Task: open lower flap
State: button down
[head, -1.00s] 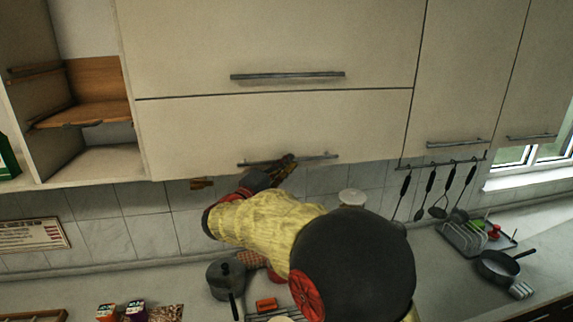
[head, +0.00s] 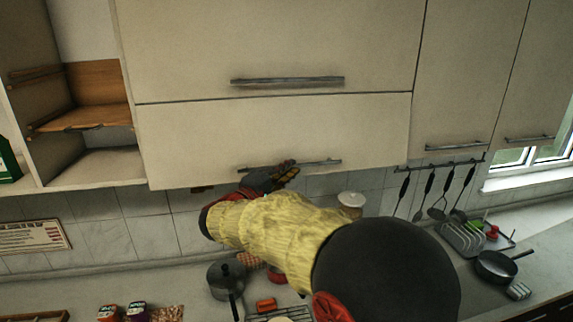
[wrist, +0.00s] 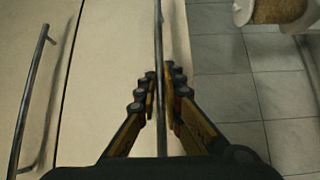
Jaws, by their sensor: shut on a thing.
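The lower flap (head: 200,140) is the pale cream panel under a larger upper flap, with a long grey bar handle (head: 322,163) near its bottom edge. In the head view my gripper (head: 284,172) is at the middle of this handle. In the wrist view my gripper (wrist: 162,80) has its two fingers on either side of the bar handle (wrist: 158,35), shut on it. The flap's lower edge stands slightly out from the cabinet. My arm hides part of the counter and wall below.
The upper flap (head: 270,40) with its own handle (head: 288,81) is closed above. An open shelf (head: 85,118) is at the left. Utensils (head: 430,190) hang at the right. A pot (head: 226,278) and a lidded jar (head: 351,203) are below.

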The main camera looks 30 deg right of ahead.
jog(key=s+a+r+n+g+y+p, duration=0.1)
jog(key=s+r+p, duration=0.3)
jog(key=r, duration=0.5)
jog(key=s+a+r+n+g+y+p, duration=0.1)
jog(key=s+a+r+n+y+p, duration=0.1)
jog(key=s+r+p, duration=0.3)
jog(key=shift+s+a+r+n+g, duration=0.4)
jog(key=shift+s+r, duration=1.35)
jog(key=shift+r, duration=0.6)
jog(key=c, duration=2.4)
grip_release()
jog(key=shift+o, duration=1.4)
jog(key=shift+w+d+f, duration=0.1)
jog(key=shift+w+d, duration=0.05)
jog(key=shift+w, duration=0.15)
jog(key=shift+o, duration=1)
jog(key=shift+s, duration=0.1)
